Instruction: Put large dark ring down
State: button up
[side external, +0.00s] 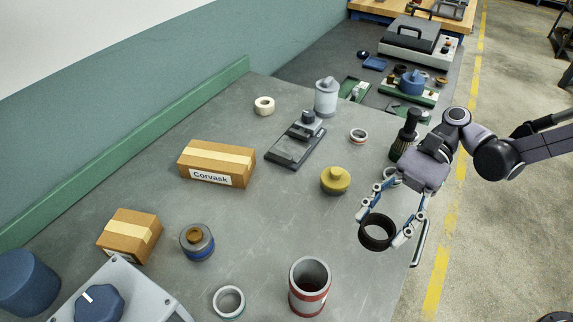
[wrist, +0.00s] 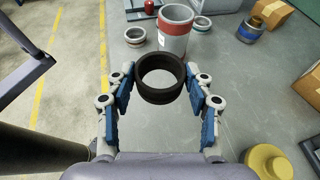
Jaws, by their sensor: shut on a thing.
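The large dark ring (side external: 376,232) is black and held between the two fingers of my gripper (side external: 391,224), near the right edge of the grey table. In the wrist view the ring (wrist: 160,92) sits between the fingertips of my gripper (wrist: 161,90), with its opening visible. My gripper is shut on the ring. In the side view the ring appears over the table's surface near its right edge; I cannot tell its exact height above the table.
A red-and-grey cylinder (side external: 309,288) and a small grey ring (side external: 229,301) stand at the front. A yellow knobbed weight (side external: 335,180) is left of my gripper. A dark green bottle (side external: 404,136) stands behind it. Cardboard boxes (side external: 216,164) sit farther left. Bare table lies between.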

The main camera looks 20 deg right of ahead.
aim_at(371, 253)
jog(key=shift+f, duration=3.5)
jog(key=shift+f, duration=0.5)
jog(key=o, duration=1.4)
jog(key=shift+c, duration=0.2)
